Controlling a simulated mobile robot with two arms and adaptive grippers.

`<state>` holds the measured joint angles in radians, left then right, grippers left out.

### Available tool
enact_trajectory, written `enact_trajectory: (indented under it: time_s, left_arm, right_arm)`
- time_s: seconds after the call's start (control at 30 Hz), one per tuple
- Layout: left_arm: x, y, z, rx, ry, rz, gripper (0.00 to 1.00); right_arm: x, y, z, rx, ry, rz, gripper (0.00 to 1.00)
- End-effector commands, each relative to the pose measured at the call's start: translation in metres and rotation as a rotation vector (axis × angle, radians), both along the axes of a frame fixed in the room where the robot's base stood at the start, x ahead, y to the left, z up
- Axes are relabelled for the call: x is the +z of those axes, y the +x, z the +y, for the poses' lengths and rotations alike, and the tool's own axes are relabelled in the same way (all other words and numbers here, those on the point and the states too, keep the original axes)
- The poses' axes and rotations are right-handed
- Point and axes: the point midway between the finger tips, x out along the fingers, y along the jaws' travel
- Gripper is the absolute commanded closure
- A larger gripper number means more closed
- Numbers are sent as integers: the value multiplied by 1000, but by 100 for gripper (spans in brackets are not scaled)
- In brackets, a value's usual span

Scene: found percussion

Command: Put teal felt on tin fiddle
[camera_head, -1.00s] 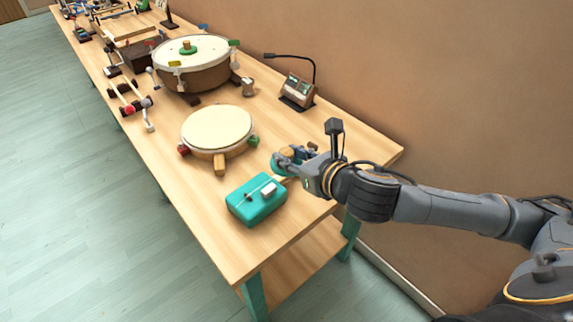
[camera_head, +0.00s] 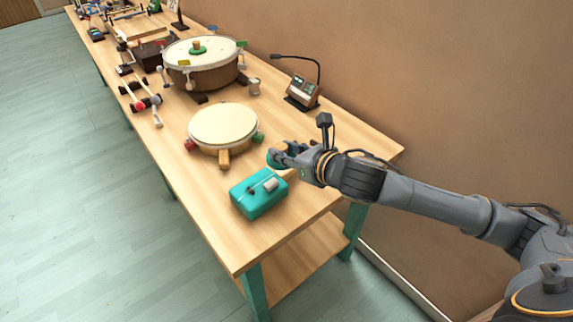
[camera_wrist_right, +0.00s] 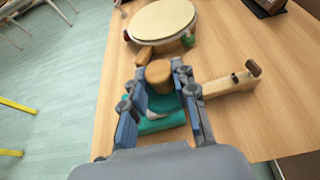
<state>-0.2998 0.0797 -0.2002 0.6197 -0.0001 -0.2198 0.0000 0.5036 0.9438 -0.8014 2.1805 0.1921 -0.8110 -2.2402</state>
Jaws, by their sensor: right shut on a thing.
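The teal felt (camera_head: 274,159) is a teal pad under a round wooden knob. My right gripper (camera_head: 279,154) is shut on it, holding it beside the tin, toward the wall side. In the right wrist view the wooden knob (camera_wrist_right: 158,72) shows between the fingers, with teal below it. The tin fiddle (camera_head: 253,201) is a teal box lying near the table's near end, with small grey and dark parts on top. In the right wrist view a wooden neck with pegs (camera_wrist_right: 232,84) sticks out to the right of the fingers. My left gripper is not in view.
A round cream-topped drum (camera_head: 223,124) on short feet stands close beyond the tin. Farther back are a larger drum (camera_head: 203,68), a dark device with a gooseneck (camera_head: 302,90) near the wall, and mallets (camera_head: 146,102). The table's near end (camera_head: 268,236) is bare.

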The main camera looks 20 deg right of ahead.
Motion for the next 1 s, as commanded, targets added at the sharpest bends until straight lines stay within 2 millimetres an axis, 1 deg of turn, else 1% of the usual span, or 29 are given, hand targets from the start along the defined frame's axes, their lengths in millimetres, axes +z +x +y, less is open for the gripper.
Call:
enact_trajectory:
  time_s: [0.03, 0.1, 0.2, 0.37, 0.43, 0.6, 1.0]
  left_arm:
    - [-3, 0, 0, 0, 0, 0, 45]
    - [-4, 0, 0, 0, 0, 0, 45]
    - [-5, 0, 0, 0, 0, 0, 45]
    - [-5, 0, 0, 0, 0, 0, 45]
    - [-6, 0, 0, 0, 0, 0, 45]
    - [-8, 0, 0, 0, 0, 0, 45]
    - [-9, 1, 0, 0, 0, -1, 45]
  right_arm:
    - [-14, 7, -4, -3, 1, 5, 100]
    - [-24, 16, -7, -2, 2, 3, 100]
    - [-33, 24, -10, -1, 2, 1, 100]
    - [-40, 29, -12, 1, 1, 0, 100]
    - [-46, 33, -15, -1, 1, 3, 100]
    - [-72, 31, -14, 0, 3, 7, 100]
    - [-78, 32, -14, 1, -1, 1, 100]
